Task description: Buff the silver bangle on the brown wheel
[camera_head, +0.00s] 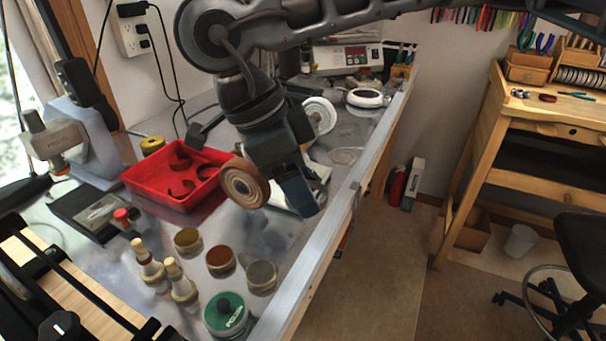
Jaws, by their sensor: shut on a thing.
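The brown wheel (244,183) stands upright near the middle of the metal bench, its round face turned toward the left front. My gripper (306,202) points down just right of the wheel. It is shut on the silver bangle, which is mostly hidden by the fingers; only a small greyish edge shows at their right side. I cannot tell whether the bangle touches the wheel. A white wheel (319,115) stands behind my gripper.
A red tray (145,179) with dark curved pieces lies left of the brown wheel. Several compound tins, a green-lidded tin (226,314) and wooden-handled tools (181,280) stand in front. The bench's metal edge (341,213) runs along the right, with open floor beyond.

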